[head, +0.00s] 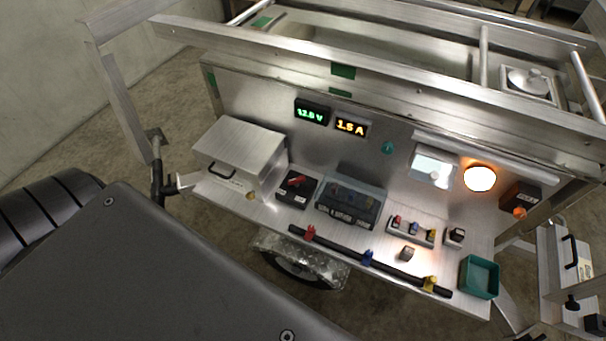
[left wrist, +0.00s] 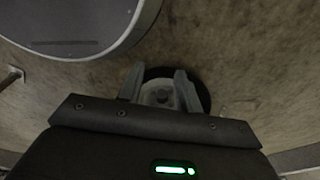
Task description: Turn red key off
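A red key (head: 297,181) sits on top of a black switch box (head: 298,194) on the metal shelf, right of the grey metal box. Its handle lies at a slant; markings on the box are too small to read. My left gripper (left wrist: 158,82) shows in the left wrist view with its two fingers apart and nothing between them. It hangs over the floor, with a dark round thing below it. Neither gripper shows in the head view, and my right gripper is not in view.
A grey metal box (head: 240,155) and a clear-lidded case (head: 350,203) flank the switch box. A black bar (head: 337,247) with coloured clips runs along the shelf front. Lit displays (head: 312,112) and a glowing lamp (head: 479,178) are on the panel. A teal bin (head: 479,277) stands right.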

